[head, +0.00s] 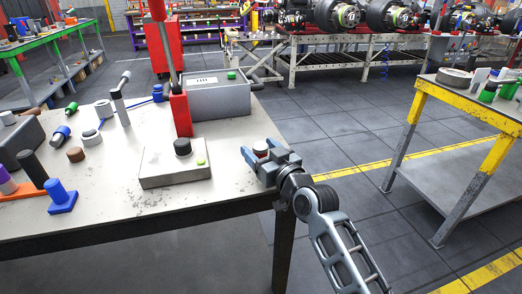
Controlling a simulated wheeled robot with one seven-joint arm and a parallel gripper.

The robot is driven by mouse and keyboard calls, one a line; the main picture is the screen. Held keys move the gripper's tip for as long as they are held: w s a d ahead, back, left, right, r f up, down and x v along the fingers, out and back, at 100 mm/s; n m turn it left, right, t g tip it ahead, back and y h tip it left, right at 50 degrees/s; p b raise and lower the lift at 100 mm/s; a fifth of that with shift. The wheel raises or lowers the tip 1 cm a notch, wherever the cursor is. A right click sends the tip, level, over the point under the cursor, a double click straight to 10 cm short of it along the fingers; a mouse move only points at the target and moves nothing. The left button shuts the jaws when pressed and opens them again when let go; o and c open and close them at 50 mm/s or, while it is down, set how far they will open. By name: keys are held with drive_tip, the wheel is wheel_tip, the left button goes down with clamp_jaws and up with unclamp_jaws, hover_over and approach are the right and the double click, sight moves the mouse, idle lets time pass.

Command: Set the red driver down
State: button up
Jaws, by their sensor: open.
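My gripper (260,153) is at the right edge of the pale workbench (225,195), its blue jaws open. A small piece with a dark red top and pale side (260,146) shows between the jaws. Most of it is hidden, so I cannot tell whether it is the red driver or whether the jaws touch it. A tall tool-like thing with a red upper end (157,9), a grey shaft and a red block (180,115) stands near the middle of the bench, left of my gripper and apart from it.
A pale box with a black knob (174,164) lies left of my gripper. Several small tools and parts crowd the bench's left side. A yellow-edged table (468,99) stands to the right across open floor.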

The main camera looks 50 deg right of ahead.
drive_tip(key=shift+r, duration=0.15)
drive_tip(key=shift+s+a, duration=0.1)
drive_tip(key=shift+s, duration=0.2)
drive_tip(key=b+v, duration=0.2)
drive_tip(key=v, duration=0.9)
drive_tip(key=shift+s, duration=0.2)
drive_tip(key=s+a+f+n+g+y, duration=0.1)
drive_tip(key=s+a+f, duration=0.2)
drive_tip(key=s+a, duration=0.35)
drive_tip(key=s+a+f+n+y, duration=0.1)
drive_tip(key=s+a+f+y, duration=0.15)
drive_tip(key=s+a, duration=0.35)
drive_tip(key=s+a+n+y, duration=0.1)
drive_tip(key=s+a, duration=0.2)
drive_tip(key=s, duration=0.3)
drive_tip(key=s+a+r+g+y, duration=0.1)
drive_tip(key=s+a, duration=0.2)
drive_tip(key=s, duration=0.4)
drive_tip(key=shift+s+a+r+n, duration=0.2)
drive_tip(key=shift+a+r+n, duration=0.1)
drive_tip(key=shift+r+n, duration=0.1)
